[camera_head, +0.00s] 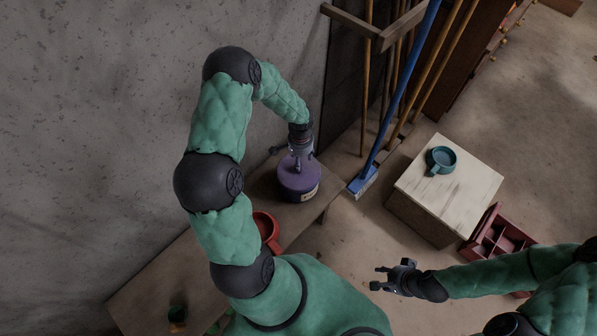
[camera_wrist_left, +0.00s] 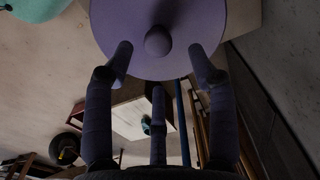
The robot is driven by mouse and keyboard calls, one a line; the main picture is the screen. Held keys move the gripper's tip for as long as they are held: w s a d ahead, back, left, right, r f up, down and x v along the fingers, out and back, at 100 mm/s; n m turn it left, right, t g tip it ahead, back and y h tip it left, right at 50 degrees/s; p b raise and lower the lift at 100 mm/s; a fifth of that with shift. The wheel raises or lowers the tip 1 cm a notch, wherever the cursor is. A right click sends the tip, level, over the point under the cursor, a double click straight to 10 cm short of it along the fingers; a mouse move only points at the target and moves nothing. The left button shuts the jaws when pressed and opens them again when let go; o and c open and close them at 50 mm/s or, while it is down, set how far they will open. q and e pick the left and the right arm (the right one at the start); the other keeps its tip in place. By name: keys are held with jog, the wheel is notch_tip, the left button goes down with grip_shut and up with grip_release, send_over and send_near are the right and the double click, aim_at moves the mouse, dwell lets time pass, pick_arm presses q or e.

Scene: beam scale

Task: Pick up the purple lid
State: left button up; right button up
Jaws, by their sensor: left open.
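The purple lid (camera_head: 299,171) sits on a round jar (camera_head: 299,194) near the end of the bench against the wall. In the left wrist view the lid (camera_wrist_left: 185,28) fills the top, with its round knob (camera_wrist_left: 158,41) facing me. My left gripper (camera_head: 301,153) is right above the lid, pointing down at it. In the left wrist view its open fingers (camera_wrist_left: 160,68) spread on either side of the knob, with a third finger below; I cannot tell if they touch the lid. My right gripper (camera_head: 387,279) is open and empty, held out over the floor at the lower right.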

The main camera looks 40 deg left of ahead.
pick_arm(q)
jog(key=f+b, duration=0.1)
jog(key=f, duration=0.1)
jog(key=f+b, duration=0.1)
jog(key=f, duration=0.2)
jog(key=shift+s+a, duration=0.1)
jog(key=shift+s, duration=0.1)
grip_shut()
